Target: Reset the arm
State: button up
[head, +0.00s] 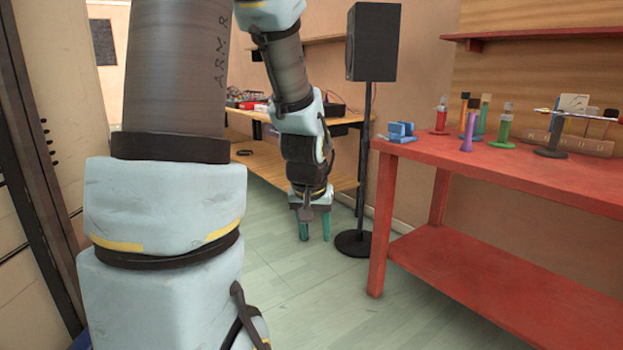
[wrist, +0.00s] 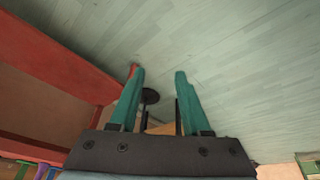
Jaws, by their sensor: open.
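My gripper (head: 315,238) hangs pointing down over the pale green floor in the head view, left of the black stand's base. Its two teal fingers are apart with nothing between them. In the wrist view my gripper (wrist: 158,75) also shows open, with floor beyond the fingertips. My arm is bent, its thick upper links filling the left of the head view.
A red table (head: 540,178) with several coloured bottles and a blue object (head: 401,132) stands at right. A black speaker (head: 372,42) on a stand (head: 353,243) is behind my gripper. A wooden workbench (head: 262,167) stands further back. Floor between is clear.

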jog(key=s+a+n+g, duration=0.1)
jog(key=s+a+g, duration=0.1)
jog(key=s+a, duration=0.65)
notch_tip(320, 180, up, 17)
jog(key=p, duration=1.7)
jog(key=shift+s+d+r+y+p, duration=0.2)
jog(key=shift+d+y+p, duration=0.1)
jog(key=shift+d+y, duration=0.15)
